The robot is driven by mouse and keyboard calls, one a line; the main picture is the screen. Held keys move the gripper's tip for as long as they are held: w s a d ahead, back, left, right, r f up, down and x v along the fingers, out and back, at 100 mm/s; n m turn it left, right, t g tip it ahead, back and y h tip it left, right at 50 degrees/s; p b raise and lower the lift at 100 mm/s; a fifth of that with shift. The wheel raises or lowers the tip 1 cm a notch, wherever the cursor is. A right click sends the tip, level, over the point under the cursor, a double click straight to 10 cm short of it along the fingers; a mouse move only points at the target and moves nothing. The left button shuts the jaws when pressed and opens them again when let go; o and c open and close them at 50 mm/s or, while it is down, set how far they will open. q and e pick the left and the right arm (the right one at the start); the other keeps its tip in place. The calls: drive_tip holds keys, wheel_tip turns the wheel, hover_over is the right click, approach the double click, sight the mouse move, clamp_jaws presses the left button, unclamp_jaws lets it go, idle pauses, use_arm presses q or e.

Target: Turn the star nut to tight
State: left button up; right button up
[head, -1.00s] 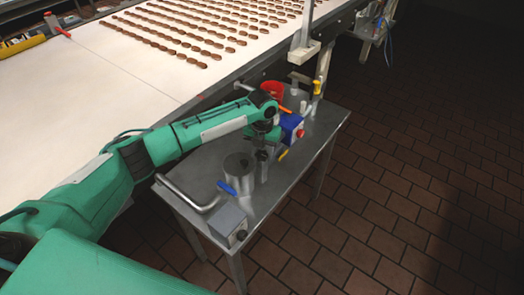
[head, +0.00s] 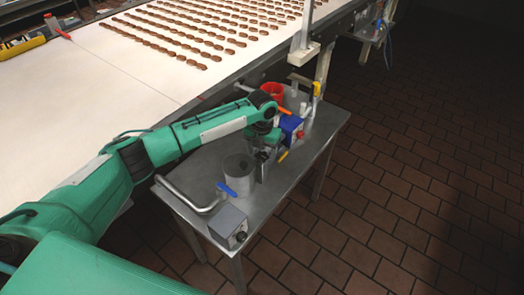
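My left arm reaches from the left over a small steel table, and its wrist points down. My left gripper (head: 262,154) is a small dark shape low beside a steel cylinder (head: 238,168). Its fingers are too small and dark to tell open from shut. I cannot make out the star nut for certain; it may be hidden at the gripper. A blue handle (head: 227,188) sits in front of the cylinder. A grey box with a dark round knob (head: 240,236) stands at the table's near corner. My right gripper is not in view.
The steel table (head: 283,190) also bears a bent steel pipe (head: 190,197), a blue box (head: 291,127) and a red container (head: 272,91). A white conveyor (head: 90,90) with rows of brown biscuits runs behind. The tiled floor at right is clear.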

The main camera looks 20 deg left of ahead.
sight(262, 155)
use_arm(q)
wheel_tip(262, 155, up, 14)
drive_tip(key=b, duration=0.4)
drive_tip(key=shift+f, duration=0.15)
idle(0.4)
